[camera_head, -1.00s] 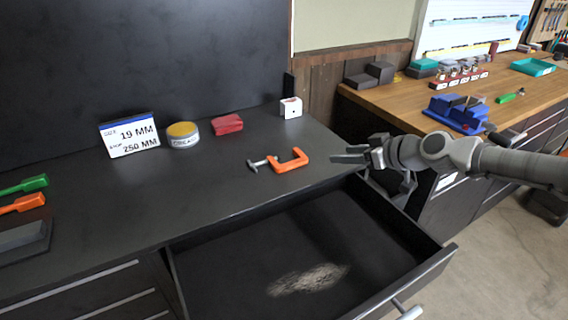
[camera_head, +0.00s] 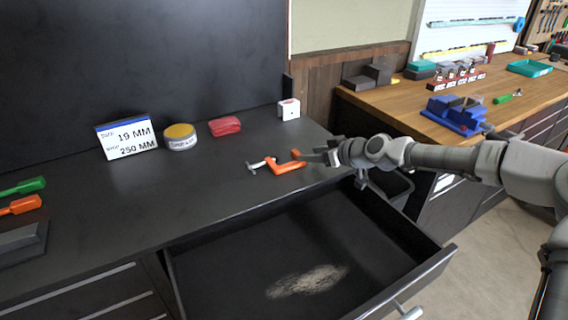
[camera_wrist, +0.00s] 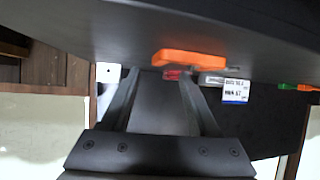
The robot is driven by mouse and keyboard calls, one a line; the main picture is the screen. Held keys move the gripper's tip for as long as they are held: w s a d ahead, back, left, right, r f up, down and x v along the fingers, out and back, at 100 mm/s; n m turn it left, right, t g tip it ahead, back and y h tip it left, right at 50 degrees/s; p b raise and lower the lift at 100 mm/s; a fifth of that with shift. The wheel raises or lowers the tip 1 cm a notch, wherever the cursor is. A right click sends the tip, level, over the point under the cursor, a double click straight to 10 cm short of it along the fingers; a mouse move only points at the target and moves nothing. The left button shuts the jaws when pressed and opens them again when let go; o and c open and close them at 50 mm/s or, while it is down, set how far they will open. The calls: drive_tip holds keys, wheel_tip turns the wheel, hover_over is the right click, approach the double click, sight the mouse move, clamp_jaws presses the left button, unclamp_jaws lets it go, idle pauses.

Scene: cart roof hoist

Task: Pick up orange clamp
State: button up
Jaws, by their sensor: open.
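The orange clamp (camera_head: 285,167) lies on the dark bench top, near its right front edge, with its grey screw pointing left. My gripper (camera_head: 312,156) is just to the right of the clamp, and its fingers partly cover the clamp's right side in the head view. In the wrist view the orange clamp (camera_wrist: 190,59) shows just beyond the tips of my open gripper (camera_wrist: 160,75). Nothing is between the fingers. Whether a fingertip touches the clamp cannot be told.
An open drawer (camera_head: 408,286) juts out below the bench. Behind the clamp stand a white block (camera_head: 289,109), a red pack (camera_head: 225,126), a yellow-lidded tin (camera_head: 181,137) and a sign (camera_head: 128,138). Orange (camera_head: 20,206) and green-handled (camera_head: 22,187) tools lie left.

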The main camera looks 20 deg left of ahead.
sight(297, 152)
drive_tip(key=shift+x, duration=2.6)
drive_tip(key=shift+w+r, duration=0.1)
drive_tip(key=shift+r, duration=0.05)
drive_tip(key=shift+c, duration=0.2)
clamp_jaws()
